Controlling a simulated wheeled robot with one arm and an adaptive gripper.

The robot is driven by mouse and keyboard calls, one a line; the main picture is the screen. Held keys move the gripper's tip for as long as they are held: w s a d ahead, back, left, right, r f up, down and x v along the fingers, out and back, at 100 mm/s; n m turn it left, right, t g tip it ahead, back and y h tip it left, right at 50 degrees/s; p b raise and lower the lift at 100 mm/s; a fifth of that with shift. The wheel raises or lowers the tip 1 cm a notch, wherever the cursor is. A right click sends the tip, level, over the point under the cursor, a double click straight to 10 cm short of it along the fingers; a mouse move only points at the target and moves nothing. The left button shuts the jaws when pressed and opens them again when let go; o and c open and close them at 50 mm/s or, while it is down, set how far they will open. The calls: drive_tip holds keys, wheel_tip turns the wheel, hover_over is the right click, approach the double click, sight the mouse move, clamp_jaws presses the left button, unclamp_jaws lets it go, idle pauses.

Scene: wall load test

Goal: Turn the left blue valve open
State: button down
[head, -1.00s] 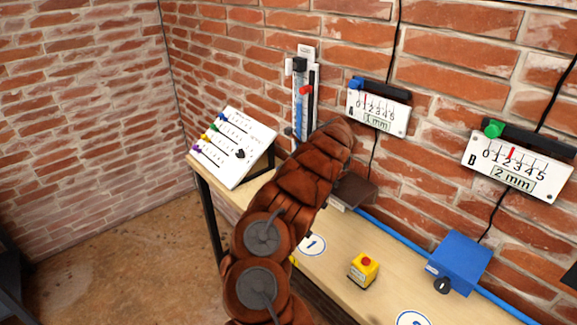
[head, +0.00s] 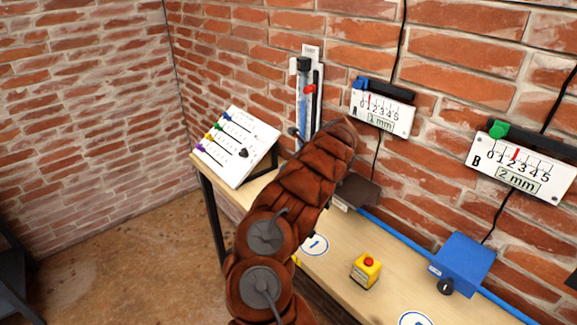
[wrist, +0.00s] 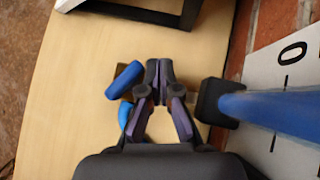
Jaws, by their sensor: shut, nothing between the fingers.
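In the wrist view, a blue handle (wrist: 124,80), which looks like the left blue valve, lies just left of my fingertips. A second blue piece (wrist: 125,114), probably hose, shows below it, partly hidden by my gripper. My gripper (wrist: 159,66) is shut with its fingertips together and nothing between them. It is beside the blue handle; I cannot tell whether they touch. In the head view my arm hides the gripper and most of the valve area.
The upright column (head: 303,95) with a red marker stands by the wall; its blue tube (wrist: 270,110) is close right of my gripper. The slanted panel (head: 232,150) is left. A yellow box with red button (head: 366,270) and blue box (head: 462,263) stand on the bench (head: 330,265).

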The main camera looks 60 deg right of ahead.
drive_tip(key=shift+a+r, duration=0.1)
drive_tip(key=shift+a, duration=0.05)
drive_tip(key=shift+a+p, duration=0.55)
drive_tip(key=shift+p, duration=0.1)
drive_tip(key=shift+a, duration=0.1)
wheel_tip(320, 180, up, 10)
idle(0.4)
